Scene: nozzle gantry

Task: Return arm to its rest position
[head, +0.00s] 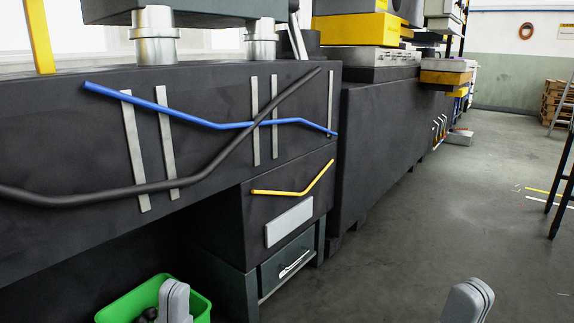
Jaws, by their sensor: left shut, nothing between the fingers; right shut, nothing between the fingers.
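My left gripper (174,300) shows at the bottom edge, left of the middle, as rounded grey fingers pressed together. It is shut and empty, and it overlaps a green bin in the picture. My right gripper (468,300) shows at the bottom edge, right of the middle, over the grey floor. It is also shut and empty. Only the tips of both show; the rest of both arms is below the frame.
The green bin (120,307) holds dark round pieces. A long dark machine front (230,120) carries blue (170,105), black (100,196) and yellow (290,193) pipes. A drawer (290,262) is closed. The floor (440,220) at right is mostly clear; a black stand (563,190) edges it.

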